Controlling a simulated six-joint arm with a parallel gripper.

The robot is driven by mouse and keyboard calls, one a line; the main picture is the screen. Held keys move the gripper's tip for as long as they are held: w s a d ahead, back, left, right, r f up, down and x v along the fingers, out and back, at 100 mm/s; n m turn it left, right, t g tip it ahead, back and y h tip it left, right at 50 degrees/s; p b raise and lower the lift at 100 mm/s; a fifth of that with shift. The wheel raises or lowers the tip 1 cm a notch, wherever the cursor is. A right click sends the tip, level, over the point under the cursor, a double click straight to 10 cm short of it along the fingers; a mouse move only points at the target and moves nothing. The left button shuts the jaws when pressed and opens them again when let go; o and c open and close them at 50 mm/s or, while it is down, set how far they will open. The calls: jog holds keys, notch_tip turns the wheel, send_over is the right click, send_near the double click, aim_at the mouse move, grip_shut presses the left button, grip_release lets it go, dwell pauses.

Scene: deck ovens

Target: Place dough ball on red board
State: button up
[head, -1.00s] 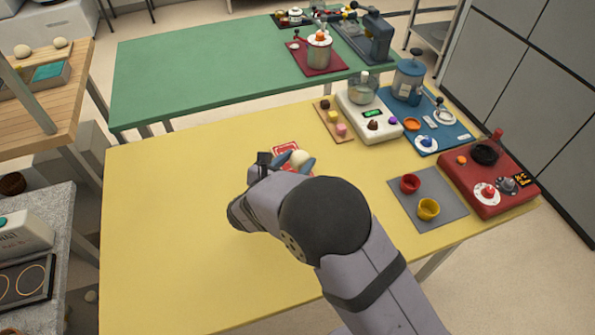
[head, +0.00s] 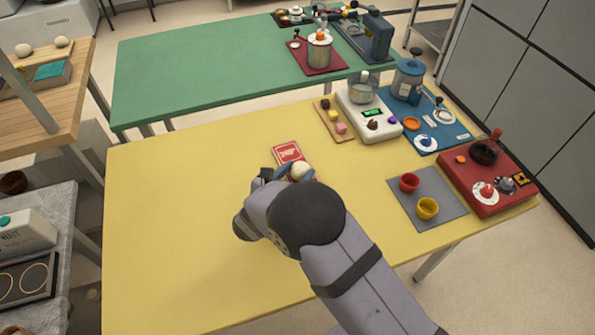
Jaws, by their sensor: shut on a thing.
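A small red board (head: 287,151) with a pale marking lies on the yellow table, just beyond my gripper. My gripper (head: 297,172) is shut on a cream dough ball (head: 300,169), which shows between its blue-grey fingers. The ball overlaps the near edge of the red board in the picture. I cannot tell whether the ball is above the board or short of it, nor its height. My arm hides part of the table in front.
On the right of the yellow table (head: 170,220) stand a white scale (head: 375,125), a wooden board with small cubes (head: 325,115), a grey mat (head: 395,208) with red and yellow cups, and a red machine (head: 490,205). The table's left side is clear.

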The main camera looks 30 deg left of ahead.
jog(key=shift+f, duration=0.15)
jog(key=o, duration=1)
jog(key=shift+o, duration=0.2)
jog(key=shift+r, duration=0.25)
jog(key=b+v, duration=0.2)
jog(key=v, duration=1)
